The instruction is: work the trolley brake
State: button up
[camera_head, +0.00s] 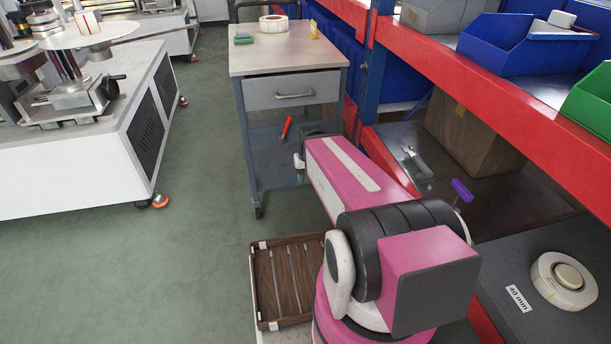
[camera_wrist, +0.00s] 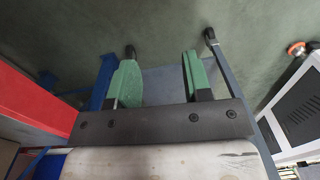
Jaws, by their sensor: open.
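The trolley has a pale top (camera_head: 275,52), a grey drawer (camera_head: 292,91) with a handle, and a blue-grey lower shelf (camera_head: 268,150). One dark caster (camera_head: 258,212) shows at its near left leg; I cannot make out a brake pedal there. In the wrist view, a trolley leg (camera_wrist: 232,90) ends in a dark caster (camera_wrist: 210,36). Another dark end (camera_wrist: 130,52) shows just beyond the left finger. My gripper (camera_wrist: 158,75) is open and empty, its green fingers pointing down in front of the lower shelf. In the head view my arm hides the trolley's near right leg.
A red slim item (camera_head: 287,128) shows against the lower shelf. A label roll (camera_head: 273,23) and green block (camera_head: 243,38) lie on top. Red-edged racking (camera_head: 490,85) runs along the right; a white machine (camera_head: 75,180) stands left. Green floor (camera_head: 190,230) between is clear.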

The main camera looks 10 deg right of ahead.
jog(key=shift+s+d, duration=0.15)
jog(key=shift+d, duration=0.05)
jog(key=shift+n, duration=0.3)
jog(key=c, duration=0.5)
jog(key=w+a+h, duration=0.1)
jog(key=w, duration=0.2)
jog(key=w+a+h, duration=0.1)
jog(key=w+h, duration=0.1)
jog(key=w+n+h, duration=0.1)
jog(key=w, duration=0.2)
jog(key=shift+w+a+r+g+h, duration=0.15)
jog(key=shift+w+a+g+h, duration=0.15)
jog(key=shift+a, duration=0.1)
grip_shut()
jog(key=w+a+r+t+h, duration=0.3)
jog(key=w+a+r+h, duration=0.7)
jog(key=w+a, duration=0.6)
send_over(281, 139)
notch_tip(281, 139, down, 4)
jog(key=shift+r+y, duration=0.1)
jog(key=shift+y, duration=0.2)
